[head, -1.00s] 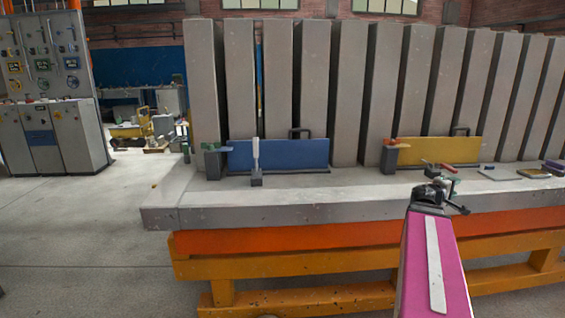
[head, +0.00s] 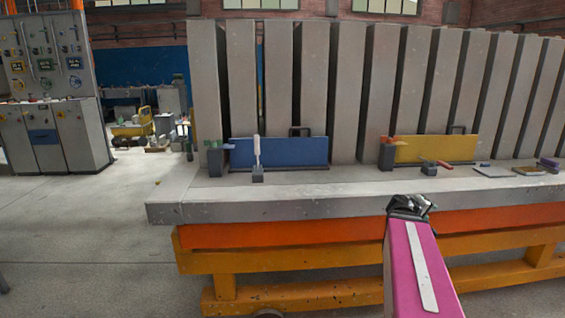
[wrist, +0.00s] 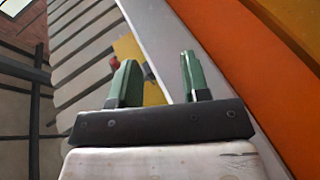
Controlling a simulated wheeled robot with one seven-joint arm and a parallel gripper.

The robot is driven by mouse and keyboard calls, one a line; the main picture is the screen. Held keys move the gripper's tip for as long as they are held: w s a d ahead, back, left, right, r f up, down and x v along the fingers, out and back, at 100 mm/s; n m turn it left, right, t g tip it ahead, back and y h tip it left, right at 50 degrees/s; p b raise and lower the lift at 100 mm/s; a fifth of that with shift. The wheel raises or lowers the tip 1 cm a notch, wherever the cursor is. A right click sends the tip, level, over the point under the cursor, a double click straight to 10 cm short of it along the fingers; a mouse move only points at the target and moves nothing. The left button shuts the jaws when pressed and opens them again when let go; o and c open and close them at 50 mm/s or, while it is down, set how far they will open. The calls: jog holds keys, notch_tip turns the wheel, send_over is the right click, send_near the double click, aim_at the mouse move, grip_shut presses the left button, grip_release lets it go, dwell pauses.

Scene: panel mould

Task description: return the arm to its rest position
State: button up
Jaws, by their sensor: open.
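My gripper (head: 410,207) is in front of the bench edge in the head view, at the end of my pink arm. In the wrist view my gripper (wrist: 159,75) shows two green fingers spread wide with nothing between them. A yellow panel (wrist: 138,58) and a small red part (wrist: 115,62) appear beyond the fingers, apart from them. In the head view my arm covers part of the bench front, and the fingers are too small to make out clearly.
The grey bench (head: 300,203) carries a blue panel (head: 278,152) and a yellow panel (head: 436,150), each with clamps near it. A red handle (head: 437,163) lies before the yellow panel. Flat items (head: 495,171) lie at the right. Floor (head: 80,230) is clear at left.

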jog(key=s+a+f+g+y, duration=0.2)
jog(key=a+f+y, duration=0.2)
jog(key=a+f, duration=0.3)
jog(key=s+a+f+m+g+y, duration=0.1)
jog(key=s+a+f+g+y, duration=0.1)
jog(key=a+f, duration=0.6)
jog(key=s+a+f+m+g+y, duration=0.1)
jog(key=s+a+f+y, duration=0.3)
jog(key=a, duration=1.5)
notch_tip(320, 180, down, 4)
jog(key=g+y, duration=0.1)
jog(key=y, duration=0.1)
jog(key=shift+y, duration=0.4)
